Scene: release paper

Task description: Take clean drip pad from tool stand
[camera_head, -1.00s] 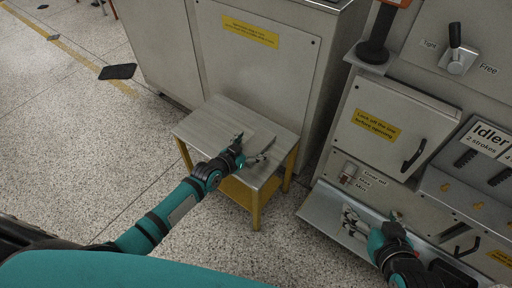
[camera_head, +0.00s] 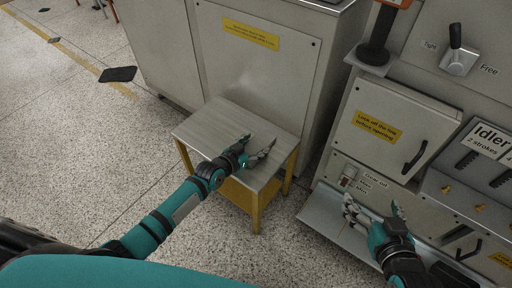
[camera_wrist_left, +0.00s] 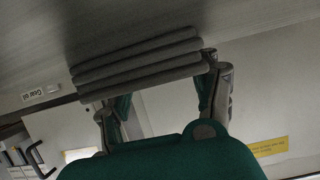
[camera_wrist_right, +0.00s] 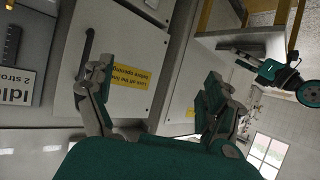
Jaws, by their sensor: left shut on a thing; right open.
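A small stand (camera_head: 215,120) with a grey-brown top and yellow legs is left of the machine panel. My left gripper (camera_head: 259,145) is low over the right part of its top. In the left wrist view, a grey ridged pad (camera_wrist_left: 140,62) lies across the fingertips of my left gripper (camera_wrist_left: 160,95), which is shut on it. In the head view the pad is hard to tell from the stand top. My right gripper (camera_head: 373,208) is open and empty in front of the machine; its spread fingers also show in the right wrist view (camera_wrist_right: 155,85).
A grey cabinet (camera_head: 265,70) stands close behind the stand. The machine's door (camera_head: 385,130) and a metal ledge (camera_head: 325,220) are near my right gripper. A dark flat mat (camera_head: 118,74) lies on the floor. The floor left of the stand is clear.

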